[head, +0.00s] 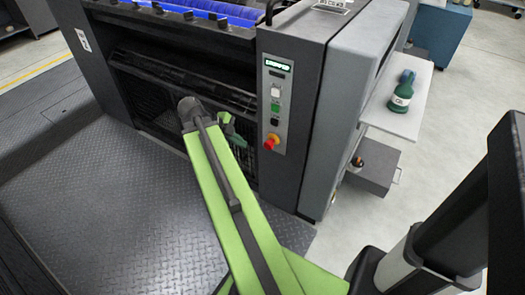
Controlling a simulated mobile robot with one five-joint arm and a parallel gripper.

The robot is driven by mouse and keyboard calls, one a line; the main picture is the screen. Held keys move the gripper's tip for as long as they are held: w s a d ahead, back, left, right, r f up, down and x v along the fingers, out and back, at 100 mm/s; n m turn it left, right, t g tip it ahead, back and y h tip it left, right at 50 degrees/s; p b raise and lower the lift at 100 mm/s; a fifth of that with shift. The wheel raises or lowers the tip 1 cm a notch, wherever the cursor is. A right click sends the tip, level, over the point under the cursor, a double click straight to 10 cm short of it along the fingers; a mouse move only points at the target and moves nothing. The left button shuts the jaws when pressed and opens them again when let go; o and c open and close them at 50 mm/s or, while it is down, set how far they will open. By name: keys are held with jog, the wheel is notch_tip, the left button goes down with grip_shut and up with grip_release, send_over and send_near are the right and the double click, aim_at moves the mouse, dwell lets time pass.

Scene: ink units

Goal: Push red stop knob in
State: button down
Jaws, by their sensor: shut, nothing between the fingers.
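The red stop knob (270,142) sticks out near the bottom of the control panel (277,105) on the front of the dark grey machine. A yellow-orange ring shows around its base. My green arm reaches up from the bottom of the head view. My gripper (226,118), small and green, is left of the panel, in front of the machine's dark opening. It is shut and empty. It appears apart from the knob, to its upper left. The arm's end partly hides the gripper, and its exact depth from the machine is hard to judge.
Above the knob are a lit green display (278,66) and several buttons. The metal tread floor (95,215) at left is clear.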

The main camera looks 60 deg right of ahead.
aim_at(270, 144)
jog(key=s+d+f+b, duration=0.3)
jog(key=d+f+b, duration=0.5)
jog(key=shift+s+d, duration=0.35)
